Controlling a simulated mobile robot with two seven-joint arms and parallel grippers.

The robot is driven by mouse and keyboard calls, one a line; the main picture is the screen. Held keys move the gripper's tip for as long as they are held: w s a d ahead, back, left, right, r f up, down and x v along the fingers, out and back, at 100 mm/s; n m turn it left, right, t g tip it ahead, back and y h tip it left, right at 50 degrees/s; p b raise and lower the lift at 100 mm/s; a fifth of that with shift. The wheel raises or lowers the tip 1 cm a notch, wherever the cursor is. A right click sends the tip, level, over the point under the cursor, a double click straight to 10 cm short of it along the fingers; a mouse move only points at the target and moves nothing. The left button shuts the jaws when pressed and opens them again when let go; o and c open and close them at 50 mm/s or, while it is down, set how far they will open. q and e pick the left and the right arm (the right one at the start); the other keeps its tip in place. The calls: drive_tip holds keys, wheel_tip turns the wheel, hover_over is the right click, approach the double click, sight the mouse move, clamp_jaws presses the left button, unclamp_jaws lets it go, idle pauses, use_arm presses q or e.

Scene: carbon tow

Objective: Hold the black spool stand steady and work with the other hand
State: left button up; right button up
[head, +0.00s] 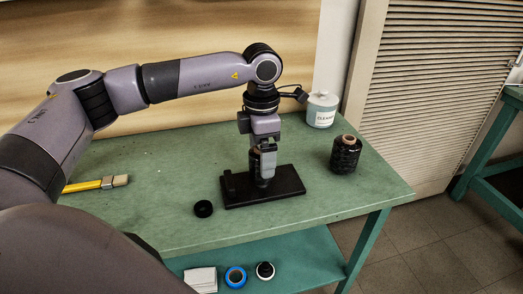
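The black spool stand (285,184) lies on the green table, a flat dark base with a short block at its left end. My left gripper (264,170) points straight down over the middle of the base, with its fingers low at the stand. The fingers overlap whatever rises from the base there, so I cannot tell whether they are closed on it. A black spool of tow (345,157) with a brown core stands upright to the right, apart from the stand. My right gripper is not in view.
A small black round cap (203,209) lies left of the stand. A yellow-handled brush (97,184) lies at the left. A pale-blue labelled jar (322,111) stands at the back right. The lower shelf holds a blue ring (235,277). The table's front right is clear.

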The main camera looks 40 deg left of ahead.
use_arm(q)
drive_tip(key=shift+r, duration=0.1)
wheel_tip(320, 180, up, 7)
idle(0.5)
drive_tip(key=shift+s, duration=0.1)
